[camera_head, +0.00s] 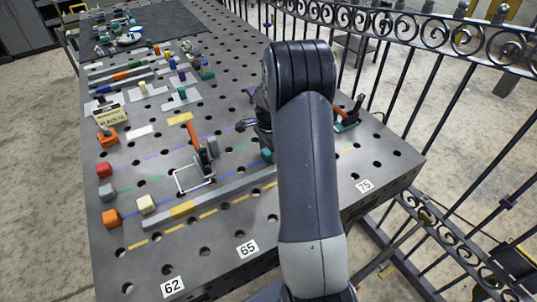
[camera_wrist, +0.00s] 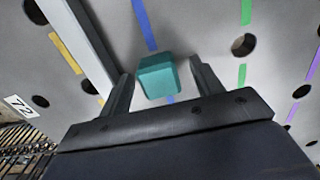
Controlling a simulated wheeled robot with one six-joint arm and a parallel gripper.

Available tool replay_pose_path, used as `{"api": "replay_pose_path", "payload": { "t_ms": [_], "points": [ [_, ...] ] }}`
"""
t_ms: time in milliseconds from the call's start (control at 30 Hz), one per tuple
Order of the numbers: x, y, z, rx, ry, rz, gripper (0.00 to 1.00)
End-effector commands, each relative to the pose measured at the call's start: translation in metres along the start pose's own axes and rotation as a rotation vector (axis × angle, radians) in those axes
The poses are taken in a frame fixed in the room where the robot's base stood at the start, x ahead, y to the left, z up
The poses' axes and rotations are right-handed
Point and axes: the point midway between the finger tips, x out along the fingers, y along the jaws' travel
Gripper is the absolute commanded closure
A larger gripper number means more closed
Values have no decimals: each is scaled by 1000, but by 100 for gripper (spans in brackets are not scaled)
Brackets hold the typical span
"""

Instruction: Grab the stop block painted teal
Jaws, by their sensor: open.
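The teal stop block (camera_wrist: 158,77) sits on the perforated steel table between the two fingers of my gripper (camera_wrist: 161,70) in the wrist view. The fingers are spread, one on each side of it. A gap shows on the right; the left finger is close to the block, and I cannot tell if it touches. In the head view a small teal part of the block (camera_head: 267,155) shows at the left edge of my arm, which hides the rest and most of my gripper.
A long grey rail (camera_head: 225,195) runs along the table, close beside my left finger in the wrist view. An orange-handled clamp (camera_head: 200,150) stands to the left. Red (camera_head: 103,170), grey (camera_head: 106,192), orange (camera_head: 111,217) and cream (camera_head: 146,204) blocks stand further left.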

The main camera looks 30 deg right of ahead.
Motion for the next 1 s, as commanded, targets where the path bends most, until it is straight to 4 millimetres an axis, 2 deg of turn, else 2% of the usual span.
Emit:
{"api": "replay_pose_path", "payload": {
  "t_ms": [200,867,1000],
  "points": [
    [1,0,0,0,0,0,39],
    [0,0,0,0,0,0,93],
    [0,0,0,0,0,-1,95]
  ]
}}
